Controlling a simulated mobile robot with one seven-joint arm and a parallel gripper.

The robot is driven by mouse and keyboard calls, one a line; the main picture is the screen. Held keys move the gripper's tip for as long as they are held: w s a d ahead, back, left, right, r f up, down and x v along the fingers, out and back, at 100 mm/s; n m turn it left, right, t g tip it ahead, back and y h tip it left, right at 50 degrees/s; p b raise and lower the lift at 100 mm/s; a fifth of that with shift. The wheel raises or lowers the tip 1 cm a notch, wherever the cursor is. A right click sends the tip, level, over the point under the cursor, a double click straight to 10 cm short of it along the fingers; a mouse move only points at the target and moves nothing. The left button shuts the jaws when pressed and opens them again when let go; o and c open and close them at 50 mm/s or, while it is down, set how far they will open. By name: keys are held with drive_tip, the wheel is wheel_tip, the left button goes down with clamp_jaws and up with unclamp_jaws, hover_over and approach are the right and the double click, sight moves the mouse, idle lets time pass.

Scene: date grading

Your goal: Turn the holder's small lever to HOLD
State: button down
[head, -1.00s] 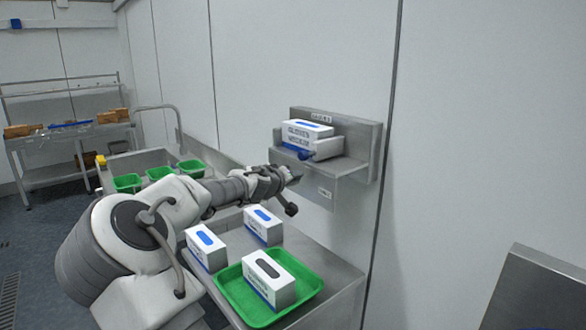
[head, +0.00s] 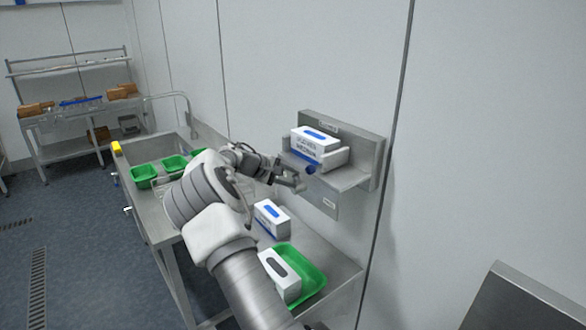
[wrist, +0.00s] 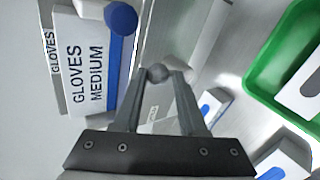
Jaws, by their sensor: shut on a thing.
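The steel holder (head: 366,150) is fixed to the wall and carries a white and blue box marked GLOVES MEDIUM (wrist: 85,62). A blue knob (head: 311,170) sits at the holder's front; it also shows in the wrist view (wrist: 121,18). My gripper (head: 299,184) is at the holder's front, just below the blue knob. In the wrist view its fingertips are closed on a small grey round knob (wrist: 159,72), which looks like the end of the small lever. The rest of the lever and any HOLD mark cannot be made out.
Below the holder, a steel table bears a glove box (head: 272,218) and a green tray (head: 314,268) with another box. Small green trays (head: 143,178) stand in the steel basin at left. A steel edge (head: 520,300) rises at lower right.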

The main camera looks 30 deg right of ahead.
drive_tip(key=n+g+p, duration=0.1)
drive_tip(key=w+n+g, duration=0.1)
drive_tip(key=shift+w+f+g+h+p, duration=0.25)
drive_tip(key=shift+f+g+h+p, duration=0.05)
drive_tip(key=shift+p, duration=0.1)
drive_tip(key=shift+f, duration=0.15)
idle(0.8)
drive_tip(key=shift+c, duration=2.3)
unclamp_jaws()
drive_tip(key=shift+w+d, duration=0.1)
drive_tip(key=shift+w+a+r, duration=0.1)
drive_tip(key=shift+a+r, duration=0.1)
drive_tip(key=v, duration=1.1)
drive_tip(key=shift+a+b, duration=0.35)
drive_tip(key=shift+w+r, duration=0.1)
drive_tip(key=shift+r, duration=0.05)
